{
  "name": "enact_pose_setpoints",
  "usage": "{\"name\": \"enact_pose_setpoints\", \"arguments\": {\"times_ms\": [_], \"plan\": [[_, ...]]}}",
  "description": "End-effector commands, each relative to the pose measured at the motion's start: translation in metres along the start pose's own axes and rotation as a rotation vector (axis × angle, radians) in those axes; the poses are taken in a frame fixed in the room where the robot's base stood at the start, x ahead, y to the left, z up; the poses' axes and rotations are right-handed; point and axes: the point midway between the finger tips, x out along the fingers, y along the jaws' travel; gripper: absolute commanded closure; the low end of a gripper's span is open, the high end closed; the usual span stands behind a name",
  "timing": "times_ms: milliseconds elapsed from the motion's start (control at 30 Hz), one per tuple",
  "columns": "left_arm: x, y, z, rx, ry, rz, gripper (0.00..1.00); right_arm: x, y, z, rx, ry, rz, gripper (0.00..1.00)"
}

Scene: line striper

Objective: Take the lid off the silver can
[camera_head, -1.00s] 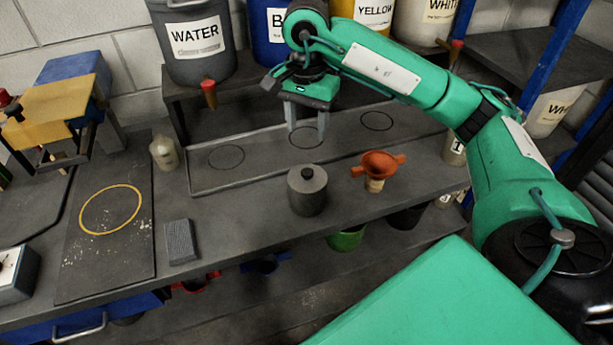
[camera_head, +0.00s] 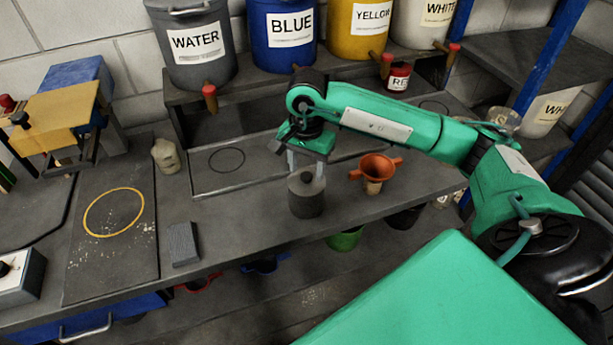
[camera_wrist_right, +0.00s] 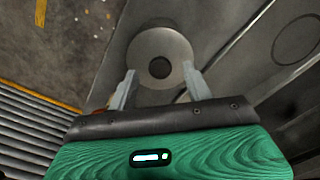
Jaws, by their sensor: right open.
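The silver can (camera_head: 307,201) stands upright on the grey bench, with its lid (camera_head: 306,180) on top. The lid has a dark round knob, which shows in the right wrist view (camera_wrist_right: 160,68). My right gripper (camera_head: 306,164) is open and empty. Its two fingers point down just above and behind the can in the head view. In the right wrist view the fingertips (camera_wrist_right: 160,73) lie on either side of the lid, with the knob between them. I cannot tell the exact height gap to the lid. My left gripper does not show.
An orange funnel (camera_head: 376,167) stands right of the can. A grey block (camera_head: 183,244) and a small pale bottle (camera_head: 166,155) are on the left. A shelf with labelled buckets (camera_head: 198,45) runs along the back. The bench front edge lies close before the can.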

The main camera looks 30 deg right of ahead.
Motion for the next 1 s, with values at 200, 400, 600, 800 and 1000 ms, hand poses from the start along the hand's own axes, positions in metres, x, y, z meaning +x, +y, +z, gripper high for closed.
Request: {"name": "enact_pose_setpoints", "arguments": {"times_ms": [200, 400, 600, 800, 1000], "plan": [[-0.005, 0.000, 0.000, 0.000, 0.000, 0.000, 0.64, 0.015, 0.000, 0.000, -0.001, 0.000, 0.001, 0.49], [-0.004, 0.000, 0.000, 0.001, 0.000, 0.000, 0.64, 0.015, 0.000, 0.000, -0.001, 0.000, 0.000, 0.49], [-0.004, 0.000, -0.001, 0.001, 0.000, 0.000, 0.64, 0.015, 0.000, 0.000, -0.001, 0.000, 0.001, 0.88], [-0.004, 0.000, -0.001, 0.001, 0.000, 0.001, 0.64, 0.015, 0.000, 0.000, -0.001, 0.000, 0.000, 0.96], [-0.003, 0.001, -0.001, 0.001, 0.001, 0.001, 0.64, 0.012, 0.000, 0.000, -0.001, 0.000, -0.001, 0.96]]}}
